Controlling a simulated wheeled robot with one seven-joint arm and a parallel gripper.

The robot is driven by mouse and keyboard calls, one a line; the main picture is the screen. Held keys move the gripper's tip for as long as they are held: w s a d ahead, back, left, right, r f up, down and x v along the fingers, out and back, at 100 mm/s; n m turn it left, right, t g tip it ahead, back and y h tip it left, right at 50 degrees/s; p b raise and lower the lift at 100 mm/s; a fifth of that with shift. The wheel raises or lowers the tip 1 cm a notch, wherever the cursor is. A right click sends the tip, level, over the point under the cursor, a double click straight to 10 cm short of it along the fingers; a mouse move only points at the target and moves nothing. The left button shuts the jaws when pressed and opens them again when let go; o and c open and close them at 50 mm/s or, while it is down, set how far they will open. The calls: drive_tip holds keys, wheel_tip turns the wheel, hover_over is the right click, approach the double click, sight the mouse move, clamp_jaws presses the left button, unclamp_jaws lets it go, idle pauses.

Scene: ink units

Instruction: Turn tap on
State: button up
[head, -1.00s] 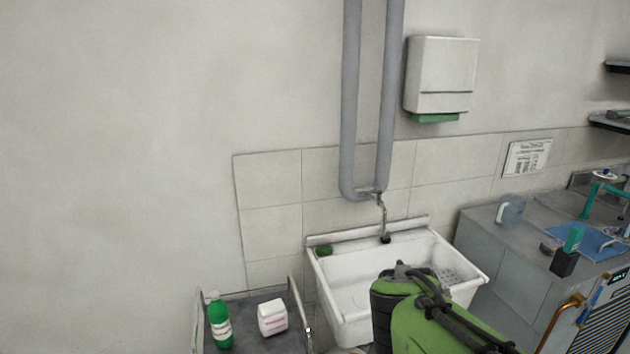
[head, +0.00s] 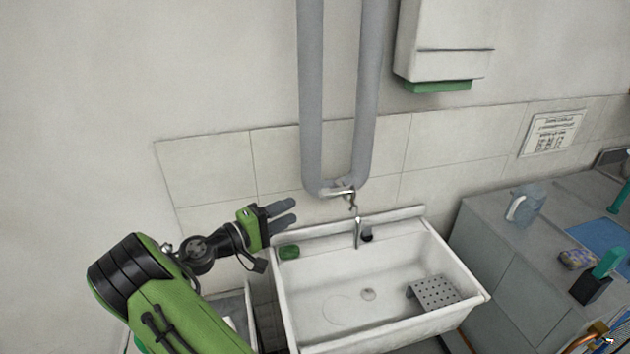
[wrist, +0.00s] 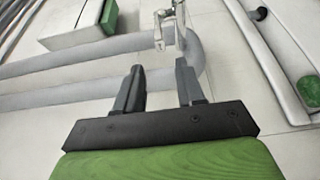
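The tap (head: 356,232) is a metal spout above the back edge of the white sink, with a valve body (head: 338,190) joined to the two grey wall pipes. In the wrist view the tap fitting (wrist: 172,28) shows beyond the fingertips at the top, near the pipe bend. My gripper (head: 290,211) is left of the tap, in front of the tiled wall, with its fingers pointing right toward the tap. In the wrist view its two dark fingers (wrist: 160,75) are apart with nothing between them. The gripper does not touch the tap.
The white sink (head: 281,300) holds a perforated grey plate (head: 434,291); a green soap (head: 289,252) lies on its back-left ledge. Two grey pipes (head: 311,100) run up the wall. A dispenser (head: 445,45) hangs upper right. A grey counter (head: 500,225) with a jug (head: 525,204) stands right.

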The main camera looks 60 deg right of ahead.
sight(340, 189)
drive_tip(key=x, duration=1.5)
drive_tip(key=shift+s+r, duration=0.1)
drive_tip(key=shift+s, duration=0.25)
drive_tip(key=shift+a, duration=0.1)
clamp_jaws()
